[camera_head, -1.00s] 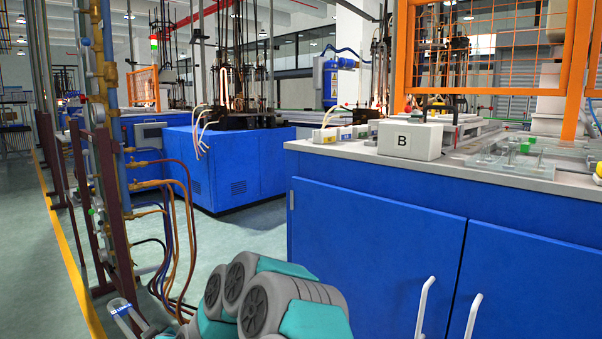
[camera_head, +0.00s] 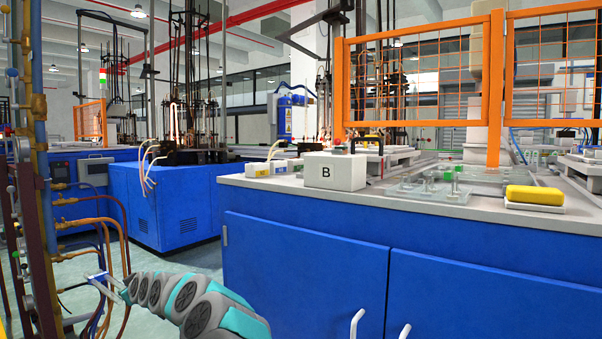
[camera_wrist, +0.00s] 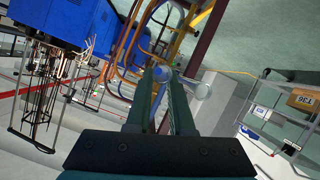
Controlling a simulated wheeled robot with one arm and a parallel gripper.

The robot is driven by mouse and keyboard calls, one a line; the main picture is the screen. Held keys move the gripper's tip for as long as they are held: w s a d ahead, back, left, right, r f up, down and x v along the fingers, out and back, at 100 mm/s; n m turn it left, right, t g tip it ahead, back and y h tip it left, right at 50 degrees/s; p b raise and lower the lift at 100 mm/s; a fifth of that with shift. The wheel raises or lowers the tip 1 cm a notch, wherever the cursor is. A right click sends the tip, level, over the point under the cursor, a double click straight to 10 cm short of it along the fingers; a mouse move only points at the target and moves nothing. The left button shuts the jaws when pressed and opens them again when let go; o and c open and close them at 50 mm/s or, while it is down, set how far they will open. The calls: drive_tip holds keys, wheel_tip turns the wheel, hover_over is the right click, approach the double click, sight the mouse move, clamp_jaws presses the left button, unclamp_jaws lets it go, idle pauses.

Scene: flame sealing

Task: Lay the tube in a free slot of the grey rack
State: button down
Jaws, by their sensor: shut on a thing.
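My gripper (camera_head: 108,284) is at the lower left of the head view, in front of the hoses and well left of the bench. In the wrist view my gripper (camera_wrist: 170,98) is shut on a pale tube (camera_wrist: 163,73), whose round end shows between the fingertips. The rest of the tube runs off to the right behind the right finger. In the head view the tube is too small to make out clearly. I cannot make out a grey rack with slots in any view.
A blue bench (camera_head: 300,270) with a light top fills the right. On it stand a white box marked B (camera_head: 336,171), clear trays (camera_head: 430,188) and a yellow block (camera_head: 535,195). Pipes and hoses (camera_head: 40,150) stand close by my gripper at left.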

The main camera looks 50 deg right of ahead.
drive_tip(key=s+d+r+m+h+b, duration=0.1)
drive_tip(key=d+r+h, duration=0.1)
drive_tip(key=d+r, duration=0.35)
drive_tip(key=s+d+r+m+h, duration=0.1)
drive_tip(key=d+r+m, duration=0.1)
drive_tip(key=r, duration=0.7)
drive_tip(key=d+r+m+h+b, duration=0.15)
drive_tip(key=d+r, duration=0.25)
drive_tip(key=r, duration=0.4)
drive_tip(key=shift+s+a+r+m+g+h, duration=0.3)
drive_tip(key=shift+s+r+m+g+h, duration=0.95)
drive_tip(key=shift+s+r, duration=3.45)
drive_tip(key=shift+s+a+r+m+g+h, duration=0.25)
drive_tip(key=shift+s+r+m+g+h, duration=1.75)
drive_tip(key=shift+s, duration=4.65)
drive_tip(key=w+d+f+t+p, duration=0.1)
drive_tip(key=w+d+f, duration=0.1)
drive_tip(key=d, duration=0.5)
drive_tip(key=w+d+f+n+t+p, duration=0.1)
drive_tip(key=w+d, duration=0.3)
drive_tip(key=d, duration=0.3)
drive_tip(key=shift+d+f+y+p, duration=0.3)
drive_tip(key=shift+d+f+y, duration=0.05)
drive_tip(key=shift+f+y, duration=0.05)
